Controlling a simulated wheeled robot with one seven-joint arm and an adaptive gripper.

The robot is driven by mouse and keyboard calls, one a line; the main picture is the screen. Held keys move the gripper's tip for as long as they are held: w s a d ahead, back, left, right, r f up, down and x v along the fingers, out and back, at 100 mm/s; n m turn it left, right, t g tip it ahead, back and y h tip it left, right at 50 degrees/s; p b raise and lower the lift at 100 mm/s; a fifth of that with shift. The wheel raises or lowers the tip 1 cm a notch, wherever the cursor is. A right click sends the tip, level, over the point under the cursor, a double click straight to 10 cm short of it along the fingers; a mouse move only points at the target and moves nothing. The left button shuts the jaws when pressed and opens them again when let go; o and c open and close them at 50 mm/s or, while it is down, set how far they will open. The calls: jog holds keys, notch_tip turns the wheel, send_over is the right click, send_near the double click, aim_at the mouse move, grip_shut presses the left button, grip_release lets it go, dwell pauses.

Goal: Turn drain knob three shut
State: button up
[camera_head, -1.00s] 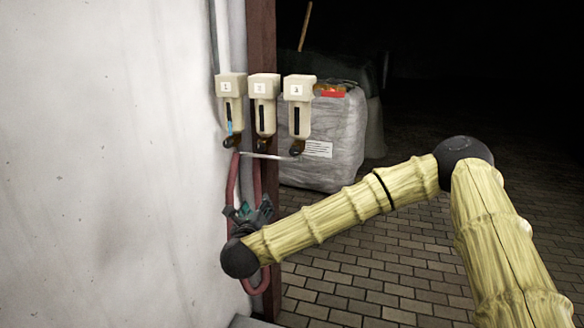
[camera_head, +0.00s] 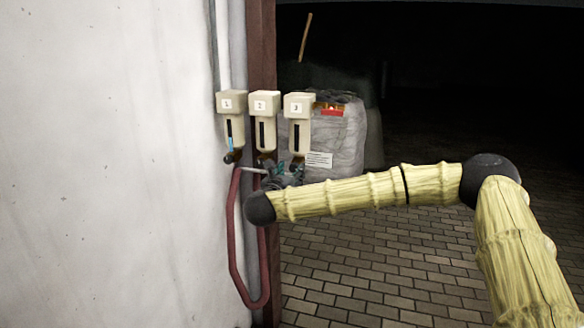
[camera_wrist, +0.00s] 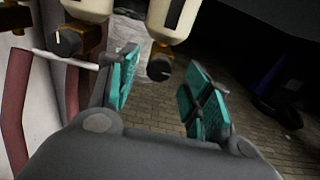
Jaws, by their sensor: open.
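Unit 3 (camera_head: 297,126), a cream housing with a dark slot and a number label, hangs rightmost of three on the post. Its dark round drain knob (camera_wrist: 159,68) sits under it in the wrist view, with a small pale mark. In the head view my gripper hides this knob. My gripper (camera_wrist: 163,92) is open and empty, with teal pads on both fingers. The knob appears in the gap between the fingers, near the tips; I see no contact. In the head view my gripper (camera_head: 282,173) is just below unit 3.
Unit 2 (camera_head: 264,122) and unit 1 (camera_head: 230,120) hang close to the left. A pale pipe (camera_wrist: 66,59) and red hose (camera_head: 233,232) are nearby. A wrapped bale (camera_head: 345,140) stands behind; the paved floor is open.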

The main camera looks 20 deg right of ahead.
aim_at(294, 168)
jog(key=shift+x, duration=1.1)
jog(key=shift+c, duration=0.2)
jog(key=c, duration=1)
